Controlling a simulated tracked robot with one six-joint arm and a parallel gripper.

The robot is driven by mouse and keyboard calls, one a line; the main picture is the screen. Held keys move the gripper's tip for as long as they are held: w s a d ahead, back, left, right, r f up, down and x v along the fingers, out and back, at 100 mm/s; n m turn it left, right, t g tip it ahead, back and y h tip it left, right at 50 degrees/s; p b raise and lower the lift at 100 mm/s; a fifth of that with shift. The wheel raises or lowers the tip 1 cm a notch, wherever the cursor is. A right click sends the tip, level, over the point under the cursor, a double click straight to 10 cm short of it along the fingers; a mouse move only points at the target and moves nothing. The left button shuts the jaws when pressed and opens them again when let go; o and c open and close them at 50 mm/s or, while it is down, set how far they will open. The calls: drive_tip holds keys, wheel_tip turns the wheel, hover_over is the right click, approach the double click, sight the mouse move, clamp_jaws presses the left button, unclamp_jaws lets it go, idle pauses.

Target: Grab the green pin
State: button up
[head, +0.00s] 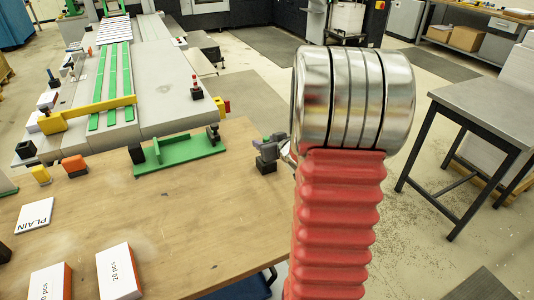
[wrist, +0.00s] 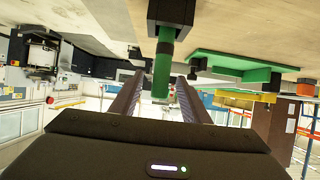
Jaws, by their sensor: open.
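The green pin (wrist: 162,65) stands out from a black base (wrist: 171,14) in the wrist view, which looks upside down, with the table at the top. My gripper (wrist: 160,84) is open, with one dark finger on each side of the pin and the pin's free end between the fingertips. Gaps show on both sides, so neither finger clearly touches it. In the head view my gripper (head: 273,148) is small beside my red arm, above the black base (head: 266,165) at the table's right edge. The pin is largely hidden there.
A green bracket (head: 180,151) stands on the wooden table (head: 185,205), left of my gripper. The stitching machine (head: 165,105) is behind it. Boxes (head: 120,272), a PLAIN card (head: 35,215) and an orange block (head: 74,164) lie further left. A metal side table (head: 485,105) stands right.

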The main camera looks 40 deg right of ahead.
drive_tip(key=shift+c, duration=0.2)
clamp_jaws()
idle(0.4)
